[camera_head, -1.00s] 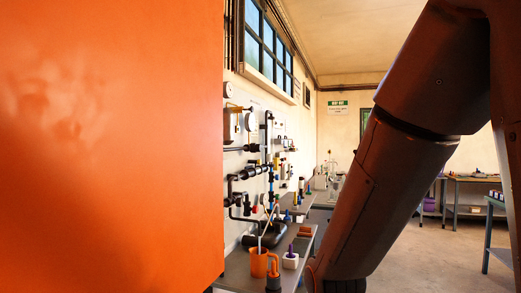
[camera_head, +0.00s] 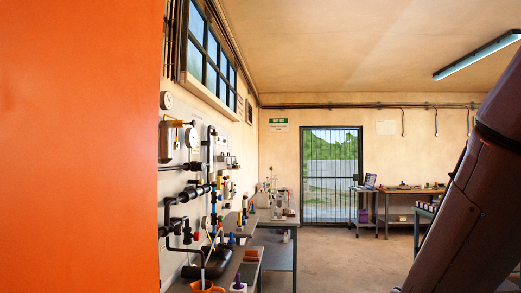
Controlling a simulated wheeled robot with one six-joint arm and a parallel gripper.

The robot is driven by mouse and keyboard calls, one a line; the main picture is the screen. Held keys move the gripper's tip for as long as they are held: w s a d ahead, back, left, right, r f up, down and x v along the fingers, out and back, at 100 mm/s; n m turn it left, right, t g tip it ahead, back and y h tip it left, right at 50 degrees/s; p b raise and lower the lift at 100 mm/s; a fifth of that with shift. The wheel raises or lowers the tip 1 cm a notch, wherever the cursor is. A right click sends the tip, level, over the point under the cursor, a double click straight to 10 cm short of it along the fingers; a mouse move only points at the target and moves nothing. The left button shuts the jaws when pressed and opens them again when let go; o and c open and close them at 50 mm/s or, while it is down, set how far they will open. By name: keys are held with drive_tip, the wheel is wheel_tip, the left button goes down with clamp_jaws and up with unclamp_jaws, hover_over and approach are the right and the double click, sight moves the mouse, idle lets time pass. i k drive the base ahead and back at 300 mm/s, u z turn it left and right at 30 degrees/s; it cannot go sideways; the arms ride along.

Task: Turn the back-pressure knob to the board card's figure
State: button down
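The back-pressure knob cannot be told apart among the small valves and fittings on the pipework panel (camera_head: 197,190) along the left wall. A round white gauge (camera_head: 166,100) and a second round dial (camera_head: 191,137) sit on that panel. A green-headed card (camera_head: 278,124) hangs on the far wall; its smaller text is too small to read, and I cannot tell whether it is the board card. My arm crosses the lower right of the view, and my gripper is out of view.
A large orange surface (camera_head: 80,150) blocks the left side. A bench (camera_head: 245,268) with an orange jug (camera_head: 207,287) runs below the panel. A barred door (camera_head: 331,175) and benches (camera_head: 399,191) stand at the back. The floor (camera_head: 340,262) in the middle is clear.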

sight(200, 165)
drive_tip(key=z, duration=1)
drive_tip(key=i, duration=1.5)
drive_tip(key=u, duration=2.5)
drive_tip(key=k, duration=0.6)
drive_tip(key=z, duration=0.35)
drive_tip(key=i, duration=1.4)
drive_tip(key=u, duration=0.55)
